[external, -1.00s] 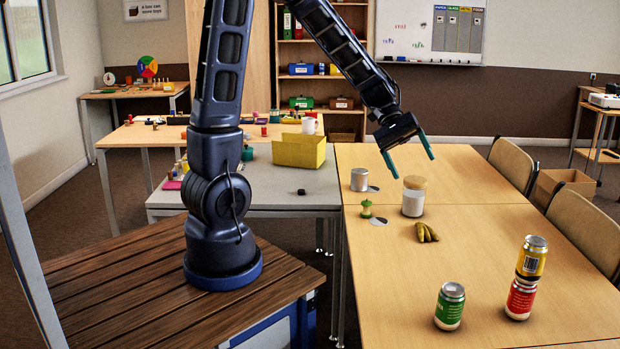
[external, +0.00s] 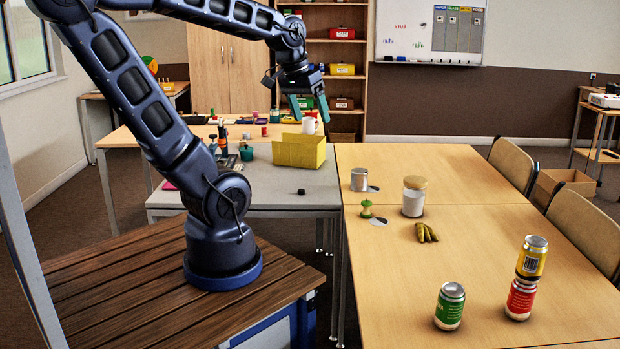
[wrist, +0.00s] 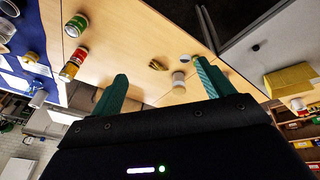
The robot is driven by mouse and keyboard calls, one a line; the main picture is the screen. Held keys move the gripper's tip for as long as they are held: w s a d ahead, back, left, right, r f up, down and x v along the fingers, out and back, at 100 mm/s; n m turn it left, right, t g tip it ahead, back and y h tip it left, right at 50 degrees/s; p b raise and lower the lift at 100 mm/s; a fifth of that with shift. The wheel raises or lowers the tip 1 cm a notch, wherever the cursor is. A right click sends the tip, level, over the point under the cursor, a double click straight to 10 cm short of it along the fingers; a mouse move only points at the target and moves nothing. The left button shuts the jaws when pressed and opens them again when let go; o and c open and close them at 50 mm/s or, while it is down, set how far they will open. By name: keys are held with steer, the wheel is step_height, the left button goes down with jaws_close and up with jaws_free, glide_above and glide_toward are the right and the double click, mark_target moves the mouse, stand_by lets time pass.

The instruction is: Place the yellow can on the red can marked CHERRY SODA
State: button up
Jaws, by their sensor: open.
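The yellow can (external: 531,258) stands upright on top of the red can (external: 520,299) at the right front of the wooden table; the stack also shows in the wrist view, with the yellow can (wrist: 80,55) and the red can (wrist: 69,71). The red can's lettering is too small to read. A green can (external: 449,306) stands to their left. My gripper (external: 311,108) is open and empty, high above the grey table's far side near the yellow box, well away from the cans. Its two teal fingers (wrist: 157,85) are spread in the wrist view.
On the wooden table (external: 470,210) stand a jar (external: 414,197), a tin (external: 359,180), bananas (external: 427,233) and an apple core (external: 366,209). A yellow box (external: 299,151) and a white mug (external: 310,123) are behind. Chairs (external: 514,163) line the right side.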

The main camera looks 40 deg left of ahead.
steer(key=shift+t+y, duration=0.7)
steer(key=s+a, duration=0.1)
steer(key=s+a+r, duration=0.1)
steer(key=a, duration=0.2)
steer(key=shift+s+a+r, duration=0.1)
steer(key=shift+s+r, duration=0.15)
steer(key=shift+s, duration=0.15)
